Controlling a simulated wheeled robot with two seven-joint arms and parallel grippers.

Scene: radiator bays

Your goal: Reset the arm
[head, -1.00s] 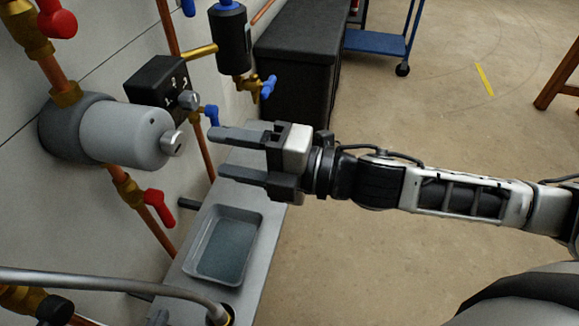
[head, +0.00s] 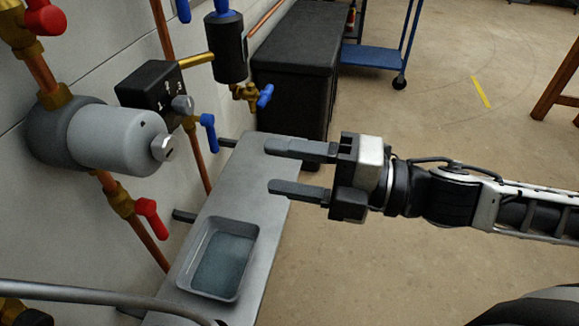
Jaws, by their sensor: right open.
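My right gripper (head: 300,169) reaches in from the right in the head view. Its two fingers point left and stand apart, with nothing between them. It is over the right edge of the grey bench, clear of the wall fittings. A grey cylinder (head: 115,139) with a metal knob (head: 163,147) on its end juts from the wall to the left of the gripper. A black box with numbered marks (head: 150,86) and a grey knob (head: 183,104) is above it. My left gripper is not in the frame.
A grey tray (head: 212,291) lies on the narrow bench (head: 272,215). Red valve handles (head: 152,217) and blue ones (head: 208,132) sit on copper pipes. A black cabinet (head: 295,70) and a blue cart (head: 375,56) stand behind. The floor at right is open.

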